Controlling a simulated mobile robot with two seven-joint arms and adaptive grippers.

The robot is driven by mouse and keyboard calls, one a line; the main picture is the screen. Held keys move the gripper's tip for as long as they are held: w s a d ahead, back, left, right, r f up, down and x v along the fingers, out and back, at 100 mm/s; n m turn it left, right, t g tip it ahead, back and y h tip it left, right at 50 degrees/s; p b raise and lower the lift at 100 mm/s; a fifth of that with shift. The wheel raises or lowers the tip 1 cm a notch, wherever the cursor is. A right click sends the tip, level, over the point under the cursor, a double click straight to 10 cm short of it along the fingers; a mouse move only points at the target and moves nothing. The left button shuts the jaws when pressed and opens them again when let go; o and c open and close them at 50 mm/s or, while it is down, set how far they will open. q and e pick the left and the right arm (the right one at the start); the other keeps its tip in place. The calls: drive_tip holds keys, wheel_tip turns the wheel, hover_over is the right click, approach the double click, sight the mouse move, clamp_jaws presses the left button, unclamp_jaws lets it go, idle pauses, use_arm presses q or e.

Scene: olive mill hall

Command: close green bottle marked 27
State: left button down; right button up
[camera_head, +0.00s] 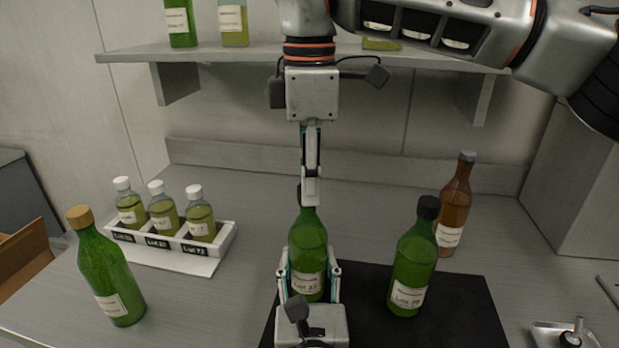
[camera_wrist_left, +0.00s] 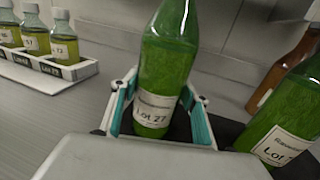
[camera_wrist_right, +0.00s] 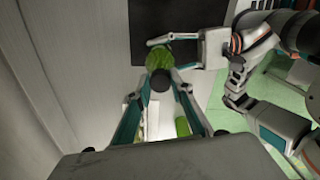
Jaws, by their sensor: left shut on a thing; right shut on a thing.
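The green bottle marked 27 (camera_head: 308,245) stands upright on the black mat (camera_head: 462,315). Its label reads Lot 27 in the left wrist view (camera_wrist_left: 155,110). My left gripper (camera_head: 308,270) is shut around its lower body, a finger on each side. My right gripper (camera_head: 310,198) points straight down over its neck and is shut on a black cap (camera_wrist_right: 160,80). In the head view its fingers largely hide the cap and the bottle's mouth, so I cannot tell how far the cap is seated.
Another green bottle with a black cap (camera_head: 412,265) stands close right on the mat, a brown bottle (camera_head: 454,205) behind it. A cork-topped green bottle (camera_head: 105,270) and a white rack (camera_head: 222,240) of small bottles are left. A shelf (camera_head: 240,52) overhangs. A metal tray (camera_head: 545,338) is right.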

drive_tip(key=m, duration=0.5)
drive_tip(key=shift+m, duration=0.3)
drive_tip(key=m, duration=0.6)
drive_tip(key=shift+s, duration=0.1)
drive_tip(key=o, duration=0.7)
drive_tip(key=shift+r, duration=2.25)
